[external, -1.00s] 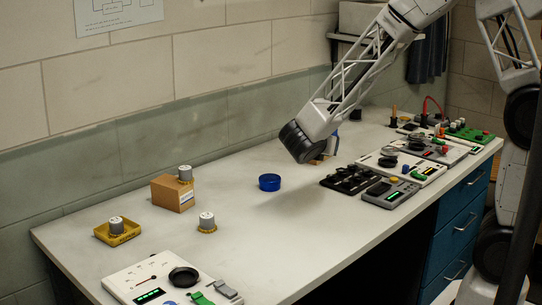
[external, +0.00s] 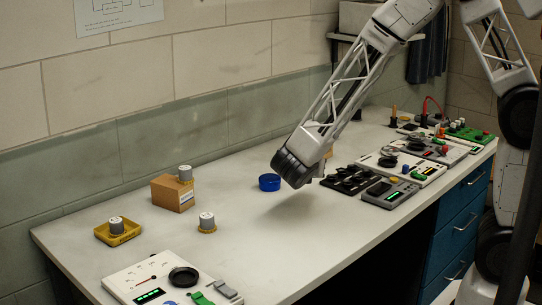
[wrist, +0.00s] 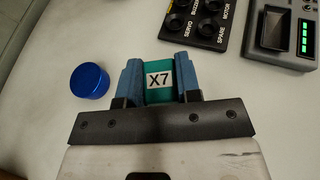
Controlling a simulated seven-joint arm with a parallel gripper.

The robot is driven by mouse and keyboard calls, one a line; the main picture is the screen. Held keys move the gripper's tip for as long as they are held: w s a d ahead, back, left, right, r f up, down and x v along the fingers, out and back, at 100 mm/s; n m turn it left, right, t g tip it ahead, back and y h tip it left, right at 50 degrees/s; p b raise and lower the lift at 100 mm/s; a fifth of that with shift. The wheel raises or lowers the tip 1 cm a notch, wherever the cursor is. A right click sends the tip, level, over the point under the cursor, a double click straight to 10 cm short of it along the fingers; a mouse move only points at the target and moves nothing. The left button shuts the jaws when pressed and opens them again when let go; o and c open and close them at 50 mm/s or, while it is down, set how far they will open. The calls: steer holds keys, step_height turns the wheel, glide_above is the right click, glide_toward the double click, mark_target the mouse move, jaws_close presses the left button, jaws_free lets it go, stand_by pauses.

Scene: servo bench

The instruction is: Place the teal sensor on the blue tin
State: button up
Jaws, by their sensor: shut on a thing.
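The teal sensor (wrist: 159,93), with a white label reading X7, sits between the two blue fingers of my gripper (wrist: 159,82) in the wrist view. The gripper is shut on it. The blue tin (wrist: 89,80) stands on the bench to the left of the gripper in the wrist view, apart from the sensor. In the external view the blue tin (external: 269,182) is just left of my dark wrist end. The fingers and the sensor are hidden behind the wrist there.
A black knob panel (external: 349,180) and a grey box with a green display (external: 390,193) lie to the right. A cardboard box (external: 172,193), a yellow tray (external: 117,233) and grey cylinders stand at left. The bench between is clear.

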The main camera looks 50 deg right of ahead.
glide_above(270, 178)
steer(key=shift+f, duration=0.75)
steer(key=shift+f, duration=0.1)
steer(key=shift+f, duration=1.65)
steer(key=shift+f, duration=0.15)
steer(key=o, duration=0.9)
